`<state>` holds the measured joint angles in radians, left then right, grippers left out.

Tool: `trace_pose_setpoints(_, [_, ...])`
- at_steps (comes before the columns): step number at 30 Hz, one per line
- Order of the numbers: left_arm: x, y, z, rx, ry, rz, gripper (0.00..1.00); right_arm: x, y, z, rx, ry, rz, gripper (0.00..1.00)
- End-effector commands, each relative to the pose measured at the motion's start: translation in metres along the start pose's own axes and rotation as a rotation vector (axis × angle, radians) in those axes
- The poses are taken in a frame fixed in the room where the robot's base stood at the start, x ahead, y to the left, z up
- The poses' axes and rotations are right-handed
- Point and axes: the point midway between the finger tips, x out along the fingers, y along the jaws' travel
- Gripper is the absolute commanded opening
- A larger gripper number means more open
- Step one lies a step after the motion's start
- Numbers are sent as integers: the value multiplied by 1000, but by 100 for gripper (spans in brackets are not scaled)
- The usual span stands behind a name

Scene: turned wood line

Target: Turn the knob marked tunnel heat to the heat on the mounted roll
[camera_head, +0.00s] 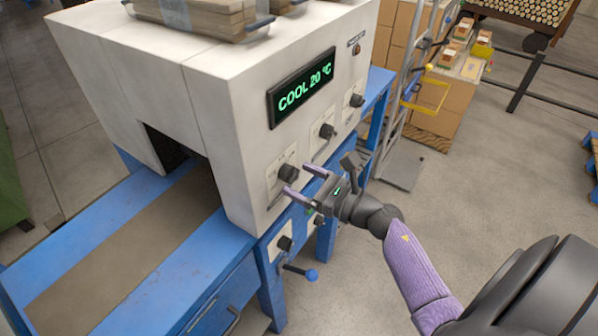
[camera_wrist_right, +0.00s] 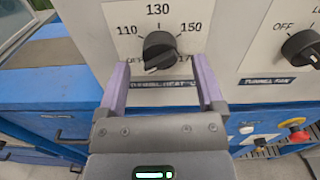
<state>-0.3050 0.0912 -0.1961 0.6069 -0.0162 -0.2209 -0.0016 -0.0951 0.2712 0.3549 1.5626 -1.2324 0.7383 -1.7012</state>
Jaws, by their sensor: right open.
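The tunnel heat knob (camera_head: 288,173) is a black dial on a white plate on the machine's front. In the right wrist view the knob (camera_wrist_right: 160,48) has 110, 130, 150 and 170 around it, with a partly hidden mark at lower left. Its pointer seems turned to the lower left. My right gripper (camera_head: 304,182) is open, its purple fingers just in front of the knob; in the wrist view the gripper (camera_wrist_right: 160,68) has one finger on each side. I cannot tell if they touch it. No mounted roll can be made out. My left gripper is out of view.
A display (camera_head: 302,87) reads COOL 20 °C. The tunnel fan knob (camera_wrist_right: 302,47) sits right of the heat knob. Another knob (camera_head: 356,100) is farther along. A blue-tipped lever (camera_head: 311,275) projects below. A hand truck (camera_head: 405,160) and boxes stand behind. Floor at right is mostly clear.

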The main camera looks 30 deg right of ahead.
Motion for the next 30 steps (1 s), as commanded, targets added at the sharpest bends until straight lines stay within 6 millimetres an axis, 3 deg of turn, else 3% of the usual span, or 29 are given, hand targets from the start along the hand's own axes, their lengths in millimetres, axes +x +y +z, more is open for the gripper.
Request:
trace_pose_setpoints(4, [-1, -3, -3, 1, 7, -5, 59, 14, 0, 0, 2, -1, 0, 87])
trace_pose_setpoints(12, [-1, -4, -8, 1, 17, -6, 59, 17, 0, 0, 3, 0, -1, 87])
trace_pose_setpoints(14, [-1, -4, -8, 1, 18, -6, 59, 17, 0, 0, 3, 0, -1, 76])
trace_pose_setpoints(24, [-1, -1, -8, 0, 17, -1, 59, 16, 0, 0, 3, 0, 0, 4])
trace_pose_setpoints(25, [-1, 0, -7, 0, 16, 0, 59, 16, 0, 0, 3, 0, 0, 0])
trace_pose_setpoints(30, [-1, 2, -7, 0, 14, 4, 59, 16, 0, 0, 9, 1, 0, 0])
